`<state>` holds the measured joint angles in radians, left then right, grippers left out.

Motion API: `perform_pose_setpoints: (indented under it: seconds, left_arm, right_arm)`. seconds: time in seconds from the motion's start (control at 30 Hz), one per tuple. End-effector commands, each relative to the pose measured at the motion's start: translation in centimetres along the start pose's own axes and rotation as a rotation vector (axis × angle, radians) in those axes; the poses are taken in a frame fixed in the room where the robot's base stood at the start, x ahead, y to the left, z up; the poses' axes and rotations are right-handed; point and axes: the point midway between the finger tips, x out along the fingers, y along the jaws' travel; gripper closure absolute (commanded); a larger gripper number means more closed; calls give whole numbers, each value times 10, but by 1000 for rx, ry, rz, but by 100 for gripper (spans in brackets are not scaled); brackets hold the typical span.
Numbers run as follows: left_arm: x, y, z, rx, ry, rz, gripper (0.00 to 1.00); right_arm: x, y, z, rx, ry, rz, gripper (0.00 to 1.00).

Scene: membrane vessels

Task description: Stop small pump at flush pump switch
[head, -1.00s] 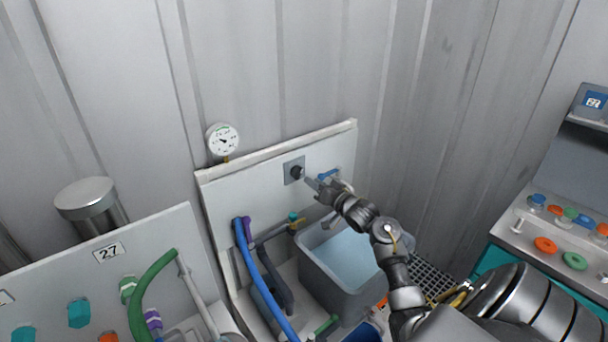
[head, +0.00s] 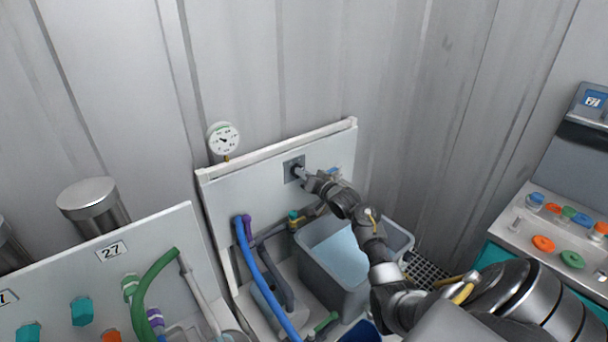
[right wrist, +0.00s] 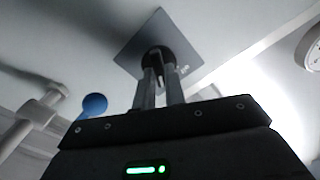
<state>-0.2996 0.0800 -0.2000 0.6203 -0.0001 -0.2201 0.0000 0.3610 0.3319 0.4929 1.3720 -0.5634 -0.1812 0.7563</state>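The flush pump switch is a dark knob on a square grey plate (head: 289,165), set in the upright white panel of the middle unit. My right gripper (head: 303,173) is at this switch, its arm coming in from the right. In the right wrist view, the plate (right wrist: 138,48) fills the top middle. The two fingers of my right gripper (right wrist: 160,80) are close together, one on each side of the knob's narrow handle (right wrist: 157,62). Only a small gap shows between them. The knob is partly hidden by the fingers. My left gripper is not in view.
A round gauge (head: 223,139) stands at the panel's top left. A grey water tub (head: 365,285) lies below my right arm. Blue hose (head: 262,275) and valves are left of it. A control desk (head: 520,228) is at right, and panel 27 (head: 165,235) at lower left.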

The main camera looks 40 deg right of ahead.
Motion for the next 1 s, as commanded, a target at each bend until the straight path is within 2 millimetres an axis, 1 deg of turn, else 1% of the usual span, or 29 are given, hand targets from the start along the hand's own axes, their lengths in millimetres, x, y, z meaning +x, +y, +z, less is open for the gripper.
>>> perform_pose_setpoints:
  seconds: [0.27,0.47,0.67,1.0]
  left_arm:
    - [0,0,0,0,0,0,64]
    - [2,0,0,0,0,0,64]
    - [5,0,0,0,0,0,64]
    - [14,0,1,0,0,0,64]
  right_arm:
    - [0,0,0,-8,0,1,100]
    - [0,1,0,-69,0,1,100]
    - [0,0,1,-206,-2,0,100]
    - [0,-2,2,-525,-1,-1,100]
